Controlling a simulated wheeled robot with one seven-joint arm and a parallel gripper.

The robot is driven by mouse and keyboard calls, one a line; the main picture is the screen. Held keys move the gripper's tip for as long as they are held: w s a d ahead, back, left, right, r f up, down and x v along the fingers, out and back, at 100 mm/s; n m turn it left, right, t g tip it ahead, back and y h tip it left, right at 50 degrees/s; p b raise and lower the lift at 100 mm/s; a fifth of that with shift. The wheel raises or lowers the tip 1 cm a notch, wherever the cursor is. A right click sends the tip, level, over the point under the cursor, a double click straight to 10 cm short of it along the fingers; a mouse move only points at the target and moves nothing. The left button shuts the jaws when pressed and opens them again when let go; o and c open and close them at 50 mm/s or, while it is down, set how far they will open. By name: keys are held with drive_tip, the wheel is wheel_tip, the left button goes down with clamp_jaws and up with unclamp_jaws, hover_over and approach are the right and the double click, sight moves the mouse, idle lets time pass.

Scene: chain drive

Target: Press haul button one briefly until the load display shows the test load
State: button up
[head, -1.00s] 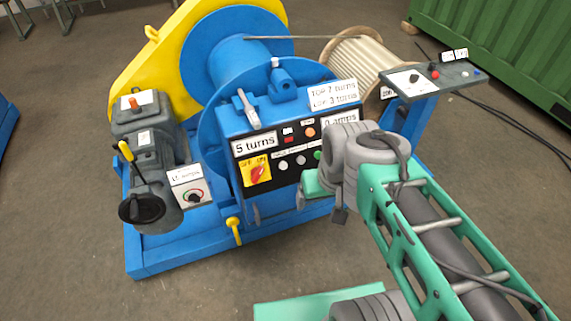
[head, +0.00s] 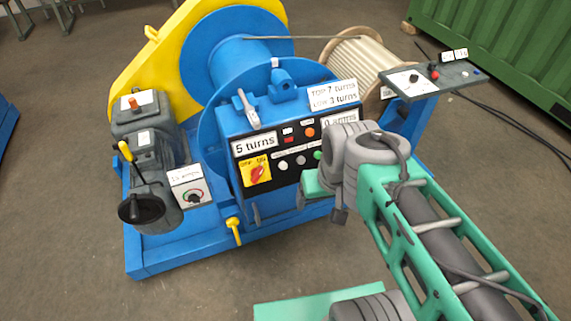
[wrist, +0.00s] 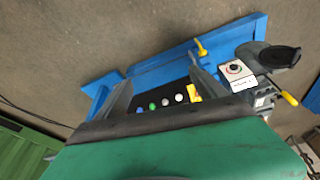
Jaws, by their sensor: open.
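The black control panel (head: 283,160) on the blue winch carries a row of buttons, several round ones and a red rotary switch on a yellow plate (head: 257,171). Button labels are too small to read, so I cannot tell which is haul button one. One display reads "5 turns" (head: 254,144); another reads "0 amps" (head: 341,121), partly hidden by my arm. I cannot identify a load display. My gripper (wrist: 163,88) is open and empty in the wrist view, its fingers spread over the panel's green button (wrist: 152,106) and white buttons (wrist: 172,99). I cannot tell contact.
A white-faced box with a dial (head: 190,186) is left of the panel. A yellow lever (head: 125,151) and a yellow handle (head: 234,231) stick out. A small console (head: 432,79) stands at right, near a rope drum (head: 356,62). Open floor lies in front.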

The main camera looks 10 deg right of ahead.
drive_tip(key=shift+c, duration=0.5)
clamp_jaws()
idle(0.6)
idle(0.8)
